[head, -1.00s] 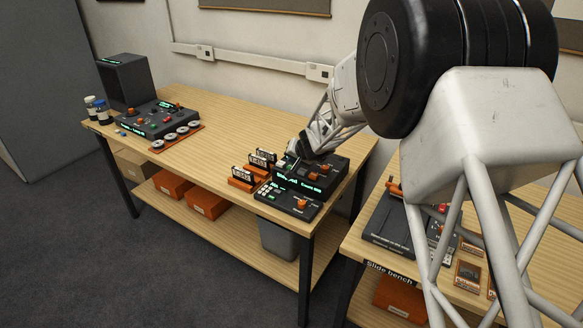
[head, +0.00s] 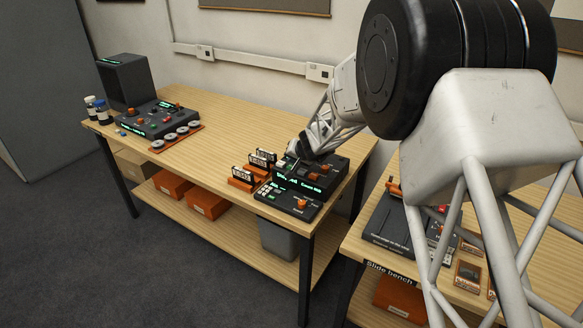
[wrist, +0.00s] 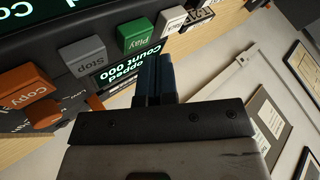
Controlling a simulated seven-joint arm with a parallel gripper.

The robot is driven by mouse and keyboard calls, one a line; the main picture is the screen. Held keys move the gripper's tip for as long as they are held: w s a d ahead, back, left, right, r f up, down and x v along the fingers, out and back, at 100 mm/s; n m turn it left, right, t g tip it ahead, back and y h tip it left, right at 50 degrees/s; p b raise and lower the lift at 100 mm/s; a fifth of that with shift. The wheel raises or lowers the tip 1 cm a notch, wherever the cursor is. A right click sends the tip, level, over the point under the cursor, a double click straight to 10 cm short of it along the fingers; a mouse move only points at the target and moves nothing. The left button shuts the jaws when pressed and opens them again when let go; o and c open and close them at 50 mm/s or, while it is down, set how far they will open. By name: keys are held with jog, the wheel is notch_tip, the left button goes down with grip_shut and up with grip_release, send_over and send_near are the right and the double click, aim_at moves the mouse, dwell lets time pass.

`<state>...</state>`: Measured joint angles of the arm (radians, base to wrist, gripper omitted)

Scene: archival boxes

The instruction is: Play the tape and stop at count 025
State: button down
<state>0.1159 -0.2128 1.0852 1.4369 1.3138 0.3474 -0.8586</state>
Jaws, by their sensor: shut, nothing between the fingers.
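The tape deck (head: 322,179) is a dark unit with green lit displays near the right end of the long bench. In the wrist view its keys appear upside down: an orange Copy key (wrist: 27,85), a grey Stop key (wrist: 82,60) and a green Play key (wrist: 138,37). The count display (wrist: 130,68) below them reads "...opped" and "Count 000", partly hidden. My gripper (wrist: 153,62) is shut and empty. Its dark fingertips are close to the Play key; I cannot tell whether they touch it. In the head view my gripper (head: 294,163) is over the deck.
Orange holders with labelled cassettes (head: 242,176) stand left of the deck. Another dark console (head: 155,120) with reels and bottles is at the bench's far left. The slide bench (head: 360,232) stands at the right. The middle of the long bench is clear.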

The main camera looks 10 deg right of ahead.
jog(key=shift+f, duration=0.8)
dwell(1.3)
jog(key=shift+r, duration=0.85)
jog(key=shift+r, duration=0.1)
jog(key=shift+r, duration=2.4)
jog(key=shift+a, duration=0.1)
